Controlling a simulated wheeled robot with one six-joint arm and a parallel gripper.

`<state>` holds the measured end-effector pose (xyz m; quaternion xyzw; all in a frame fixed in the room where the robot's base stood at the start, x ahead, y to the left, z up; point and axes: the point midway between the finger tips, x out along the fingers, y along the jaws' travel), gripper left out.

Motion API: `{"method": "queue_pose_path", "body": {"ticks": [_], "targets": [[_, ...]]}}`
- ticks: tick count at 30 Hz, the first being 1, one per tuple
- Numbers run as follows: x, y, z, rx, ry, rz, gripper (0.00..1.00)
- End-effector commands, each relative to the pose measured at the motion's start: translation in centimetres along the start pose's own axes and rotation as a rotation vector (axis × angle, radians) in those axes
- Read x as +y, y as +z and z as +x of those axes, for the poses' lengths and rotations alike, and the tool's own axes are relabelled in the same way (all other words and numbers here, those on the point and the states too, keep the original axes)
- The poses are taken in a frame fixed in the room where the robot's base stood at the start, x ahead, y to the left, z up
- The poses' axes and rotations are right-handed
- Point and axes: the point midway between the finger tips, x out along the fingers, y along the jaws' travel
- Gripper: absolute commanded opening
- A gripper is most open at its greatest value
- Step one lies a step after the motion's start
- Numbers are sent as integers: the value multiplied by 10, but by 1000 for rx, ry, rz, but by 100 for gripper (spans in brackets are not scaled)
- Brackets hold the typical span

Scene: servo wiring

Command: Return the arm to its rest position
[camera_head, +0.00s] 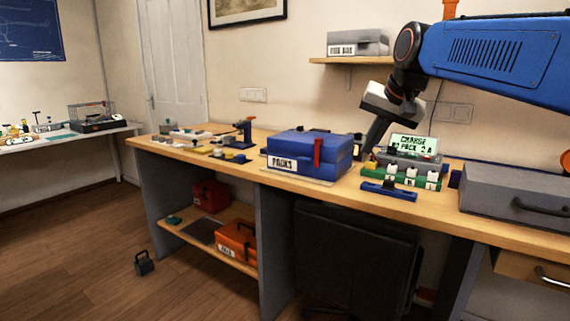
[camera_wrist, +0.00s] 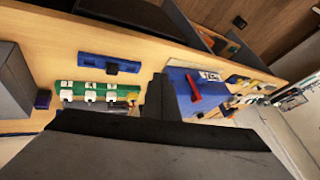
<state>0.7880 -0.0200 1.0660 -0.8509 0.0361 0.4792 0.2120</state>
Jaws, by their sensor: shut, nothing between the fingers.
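My blue arm (camera_head: 500,55) reaches in from the upper right in the head view. My gripper (camera_head: 372,148) hangs from it, pointing down and slightly left, over the bench between the blue PACKS box (camera_head: 305,150) and the charger with a green display (camera_head: 410,146). The fingers are shut with nothing in them. In the wrist view the dark gripper body fills the lower part, and the blue box (camera_wrist: 208,92) shows beyond it. Whether the fingertips touch anything behind the box is hard to tell.
A green strip with white blocks (camera_head: 400,176) and a blue bar (camera_head: 388,190) lie in front of the charger. A grey case (camera_head: 515,190) stands at right. A shelf (camera_head: 350,60) holds a grey box above. Small parts and tools occupy the bench's left end. A dark chair (camera_head: 350,255) stands below.

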Motion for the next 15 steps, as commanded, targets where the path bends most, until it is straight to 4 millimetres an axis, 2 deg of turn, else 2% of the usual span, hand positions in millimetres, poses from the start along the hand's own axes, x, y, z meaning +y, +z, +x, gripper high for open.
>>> {"method": "queue_pose_path", "body": {"ticks": [1, 8, 15], "targets": [[14, 22, 0, -5, 13, -21, 0], [74, 115, 14, -34, 67, -128, 0], [139, 219, 38, -70, 117, -244, 0]]}}
